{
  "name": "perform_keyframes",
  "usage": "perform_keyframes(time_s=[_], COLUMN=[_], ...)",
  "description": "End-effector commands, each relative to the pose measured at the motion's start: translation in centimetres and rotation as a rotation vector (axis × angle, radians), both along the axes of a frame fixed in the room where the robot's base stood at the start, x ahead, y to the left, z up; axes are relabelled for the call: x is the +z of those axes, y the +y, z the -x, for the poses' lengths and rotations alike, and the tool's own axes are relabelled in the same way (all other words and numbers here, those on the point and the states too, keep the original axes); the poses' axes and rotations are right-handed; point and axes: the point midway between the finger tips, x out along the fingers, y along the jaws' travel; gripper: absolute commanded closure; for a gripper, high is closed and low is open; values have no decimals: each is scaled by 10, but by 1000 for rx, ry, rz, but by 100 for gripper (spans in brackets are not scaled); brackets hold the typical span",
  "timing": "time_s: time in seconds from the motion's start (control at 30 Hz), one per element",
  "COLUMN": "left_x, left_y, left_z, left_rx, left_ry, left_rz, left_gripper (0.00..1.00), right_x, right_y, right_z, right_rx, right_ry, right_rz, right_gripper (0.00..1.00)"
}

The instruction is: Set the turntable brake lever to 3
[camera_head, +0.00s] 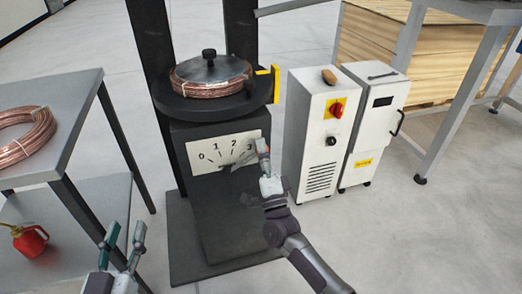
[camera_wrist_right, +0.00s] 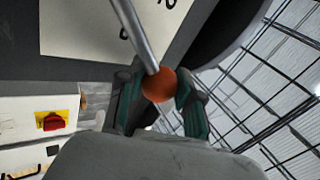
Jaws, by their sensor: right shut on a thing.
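The brake dial plate (camera_head: 204,166) is white, marked 0 to 3, on the front of the dark turntable stand (camera_head: 188,140). The brake lever (camera_wrist_right: 140,35) is a grey metal rod with an orange-red ball knob (camera_wrist_right: 158,85). My right gripper (camera_head: 263,155) is at the plate's right edge, beside the 3. In the right wrist view its fingers (camera_wrist_right: 160,98) are shut on the knob, one on each side. In the head view the gripper covers the knob, and the lever's exact setting is hard to read. My left gripper (camera_head: 124,240) is open and empty at lower left.
A copper tube coil (camera_head: 210,88) lies on the turntable under a dark disc. A grey table (camera_head: 62,100) with another coil (camera_head: 25,135) stands left, a red can (camera_head: 28,240) below it. White cabinets (camera_head: 310,150) stand close right of the turntable. The floor at lower right is clear.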

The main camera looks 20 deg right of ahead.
Motion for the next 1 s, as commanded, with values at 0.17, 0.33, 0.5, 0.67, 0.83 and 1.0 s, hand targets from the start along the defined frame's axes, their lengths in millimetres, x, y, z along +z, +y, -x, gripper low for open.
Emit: perform_keyframes(time_s=[0.17,0.33,0.5,0.67,0.83,1.0], left_x=[0,0,-1,-1,-1,-1], left_y=[0,0,0,0,0,0], left_z=[0,0,0,0,0,0], left_rx=[0,0,0,0,0,0], left_ry=[0,0,3,5,4,3], left_rz=[0,0,-1,-1,-1,-1], left_gripper=[60,60,60,60,60,60], right_x=[-4,-3,-2,-8,-27,-47], right_y=[-1,-1,0,0,0,0], right_z=[0,0,0,9,35,66], right_rx=[-1,0,-1,0,1,0], right_ry=[8,5,4,5,8,9], right_rz=[-2,-1,0,0,2,0], right_gripper=[50,39,39,39,39,39])
